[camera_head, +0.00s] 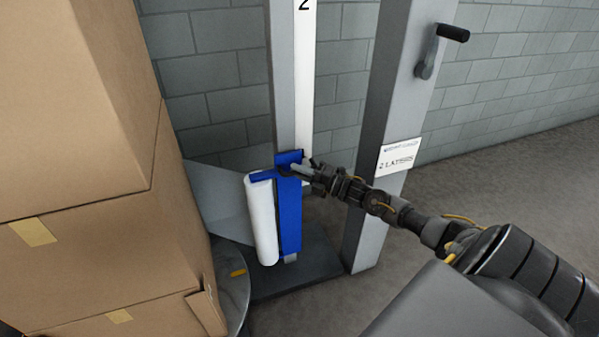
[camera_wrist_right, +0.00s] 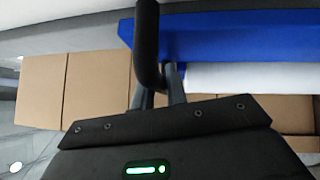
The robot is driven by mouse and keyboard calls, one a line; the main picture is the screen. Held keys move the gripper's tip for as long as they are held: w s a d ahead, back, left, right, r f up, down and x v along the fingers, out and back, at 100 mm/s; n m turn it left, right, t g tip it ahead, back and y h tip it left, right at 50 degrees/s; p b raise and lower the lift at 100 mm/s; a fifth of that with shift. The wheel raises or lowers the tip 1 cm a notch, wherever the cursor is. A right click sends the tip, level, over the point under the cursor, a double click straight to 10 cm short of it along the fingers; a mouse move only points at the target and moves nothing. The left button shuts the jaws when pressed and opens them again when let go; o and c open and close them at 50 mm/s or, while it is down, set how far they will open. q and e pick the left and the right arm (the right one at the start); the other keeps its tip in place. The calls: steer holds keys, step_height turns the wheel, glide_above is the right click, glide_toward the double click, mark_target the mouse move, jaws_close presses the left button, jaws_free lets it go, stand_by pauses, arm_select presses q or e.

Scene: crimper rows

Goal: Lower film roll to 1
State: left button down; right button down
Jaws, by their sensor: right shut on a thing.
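The white film roll (camera_head: 262,222) hangs upright on a blue carriage (camera_head: 290,215), low on a grey mast (camera_head: 283,75). A white scale strip (camera_head: 304,60) on the mast shows a 2 near the top of the view; no 1 can be made out. My right gripper (camera_head: 314,176) is at the carriage's upper end, shut on its dark handle (camera_wrist_right: 147,45). The blue carriage (camera_wrist_right: 230,35) and white roll (camera_wrist_right: 245,77) also show in the right wrist view, beyond the handle. My left gripper is not in view.
Stacked cardboard boxes (camera_head: 90,150) stand on a round turntable (camera_head: 236,283) left of the roll. A grey post (camera_head: 400,90) with a crank (camera_head: 430,60) and a sign (camera_head: 399,156) stands to the right. A block wall is behind; the floor at right is clear.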

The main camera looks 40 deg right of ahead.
steer(key=shift+f, duration=0.3)
steer(key=c, duration=1.4)
jaws_free()
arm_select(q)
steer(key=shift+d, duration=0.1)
arm_select(e)
steer(key=shift+s, duration=0.1)
